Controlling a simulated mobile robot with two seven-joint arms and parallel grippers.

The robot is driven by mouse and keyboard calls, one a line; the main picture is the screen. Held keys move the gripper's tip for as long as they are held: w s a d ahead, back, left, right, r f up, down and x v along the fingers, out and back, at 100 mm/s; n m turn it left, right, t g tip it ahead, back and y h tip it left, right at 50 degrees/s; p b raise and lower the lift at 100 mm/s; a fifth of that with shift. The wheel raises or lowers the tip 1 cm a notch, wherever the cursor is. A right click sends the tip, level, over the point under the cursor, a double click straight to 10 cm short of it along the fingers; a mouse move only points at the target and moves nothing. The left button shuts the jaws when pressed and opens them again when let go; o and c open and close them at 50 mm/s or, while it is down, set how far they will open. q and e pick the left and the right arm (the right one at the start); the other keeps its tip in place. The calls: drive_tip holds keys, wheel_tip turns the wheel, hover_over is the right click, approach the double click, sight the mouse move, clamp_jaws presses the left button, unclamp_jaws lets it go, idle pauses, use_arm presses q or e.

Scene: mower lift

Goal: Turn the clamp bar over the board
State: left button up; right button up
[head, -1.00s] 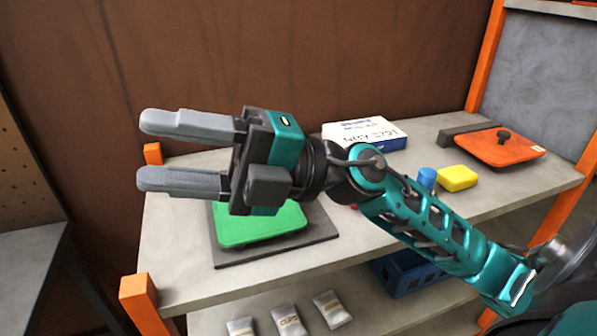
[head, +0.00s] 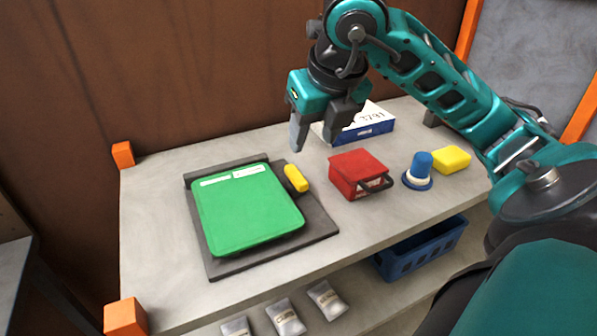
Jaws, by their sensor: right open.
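The green board (head: 246,212) lies flat on a dark grey base plate (head: 318,226) on the left part of the bench top. The yellow clamp bar (head: 296,178) is a short piece at the board's right edge, near its upper right corner. It points mostly away from me and does not clearly lie across the board. My right gripper (head: 312,142) is above the bench behind the bar, fingers pointing down. It is open with nothing between its fingers, and apart from the bar. My left gripper is not in view.
Right of the plate stand a red box (head: 358,172) with a dark handle, a blue knob on a white ring (head: 418,170) and a yellow block (head: 451,160). A blue and white box (head: 366,125) is behind. Orange posts (head: 123,154) mark the left bench corners.

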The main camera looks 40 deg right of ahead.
sight(299, 177)
drive_tip(key=b+x, duration=0.1)
drive_tip(key=x, duration=1)
drive_tip(key=shift+w+f, duration=0.1)
drive_tip(key=shift+f, duration=0.3)
clamp_jaws()
